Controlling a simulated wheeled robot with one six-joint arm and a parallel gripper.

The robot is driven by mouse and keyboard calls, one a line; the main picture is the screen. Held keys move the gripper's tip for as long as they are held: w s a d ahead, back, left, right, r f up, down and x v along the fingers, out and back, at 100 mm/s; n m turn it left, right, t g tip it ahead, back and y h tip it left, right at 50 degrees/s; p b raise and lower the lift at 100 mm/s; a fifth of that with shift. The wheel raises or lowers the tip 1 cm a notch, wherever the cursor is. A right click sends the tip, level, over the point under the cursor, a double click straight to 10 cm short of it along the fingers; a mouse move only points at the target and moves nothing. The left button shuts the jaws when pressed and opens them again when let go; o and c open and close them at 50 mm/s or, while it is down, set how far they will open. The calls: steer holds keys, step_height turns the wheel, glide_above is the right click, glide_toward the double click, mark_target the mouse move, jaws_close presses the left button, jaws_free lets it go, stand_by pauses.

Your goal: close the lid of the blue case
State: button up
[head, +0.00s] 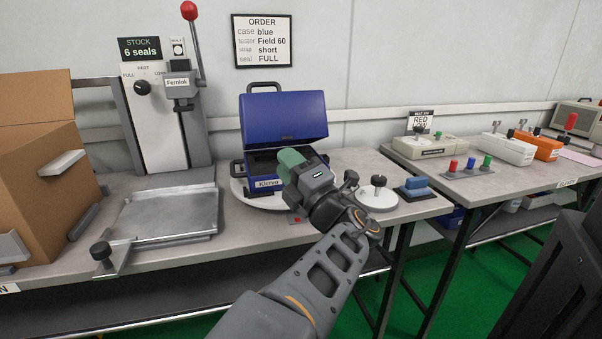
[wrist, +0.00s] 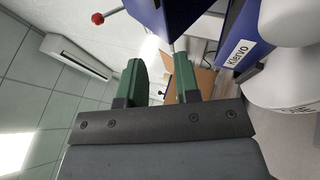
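The blue case (head: 262,184), labelled Klervo, sits on a white round plate on the bench, its front facing me. Its blue lid (head: 283,116) stands open, raised above the dark inside. My gripper (head: 291,158) is in front of the case's right half and hides part of its opening. In the wrist view, my gripper's two green fingers (wrist: 157,66) stand apart with nothing between them. The case (wrist: 243,45) shows there at the upper right, beside the fingers. I cannot tell whether the gripper touches the case.
A sealing press (head: 160,115) with a red-knobbed lever and metal tray stands left of the case. A cardboard box (head: 45,185) is at far left. A white round stand (head: 376,199) and a blue block (head: 416,186) are to the right. An order sign (head: 263,41) hangs behind.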

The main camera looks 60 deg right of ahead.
steer(key=shift+v, duration=2.1)
